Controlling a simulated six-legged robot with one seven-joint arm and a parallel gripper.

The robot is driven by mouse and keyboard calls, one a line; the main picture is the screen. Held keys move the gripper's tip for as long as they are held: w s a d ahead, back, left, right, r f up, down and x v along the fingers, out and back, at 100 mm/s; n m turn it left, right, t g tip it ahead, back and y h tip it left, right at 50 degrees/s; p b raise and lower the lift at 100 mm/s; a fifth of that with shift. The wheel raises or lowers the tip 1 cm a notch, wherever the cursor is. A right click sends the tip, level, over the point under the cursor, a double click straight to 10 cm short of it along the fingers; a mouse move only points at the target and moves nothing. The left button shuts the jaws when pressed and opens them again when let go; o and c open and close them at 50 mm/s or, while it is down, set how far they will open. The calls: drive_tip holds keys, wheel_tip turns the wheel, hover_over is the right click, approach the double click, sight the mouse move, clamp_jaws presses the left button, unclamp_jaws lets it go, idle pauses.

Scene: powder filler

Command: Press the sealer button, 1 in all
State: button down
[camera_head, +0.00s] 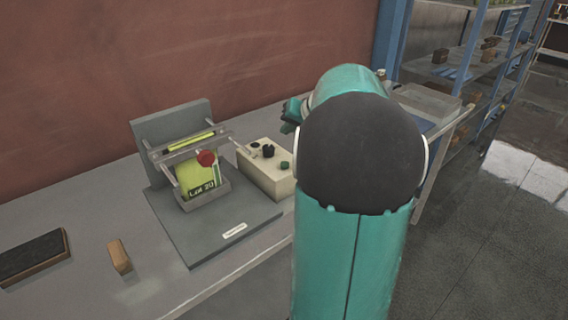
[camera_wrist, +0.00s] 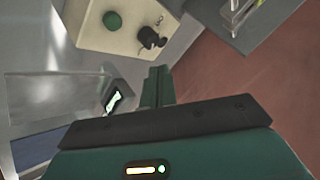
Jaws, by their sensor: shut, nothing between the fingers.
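A cream control box (camera_head: 262,175) stands on the bench, joined to the grey sealer (camera_head: 168,148) on its left. A green button (camera_head: 285,165), a black knob (camera_head: 268,151) and a small lever are on its top. In the wrist view the box (camera_wrist: 92,36) is at the top, with the green button (camera_wrist: 112,20) and the black knob (camera_wrist: 150,39). My gripper (camera_wrist: 157,75) is shut and empty, apart from the box. In the head view my gripper (camera_head: 290,114) is partly hidden behind my arm, near the box's back right.
A brown block (camera_head: 119,256) and a dark-topped block (camera_head: 33,256) lie on the bench at left. A red wall stands behind. Clear trays (camera_head: 425,101) are at right.

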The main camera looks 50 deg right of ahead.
sight(288, 165)
drive_tip(key=shift+f, duration=4.3)
drive_tip(key=shift+w+f, duration=0.1)
drive_tip(key=shift+f, duration=0.3)
drive_tip(key=shift+f, duration=0.55)
drive_tip(key=shift+r, duration=0.1)
drive_tip(key=shift+a+r, duration=0.1)
drive_tip(key=shift+r, duration=0.8)
drive_tip(key=shift+r, duration=2.5)
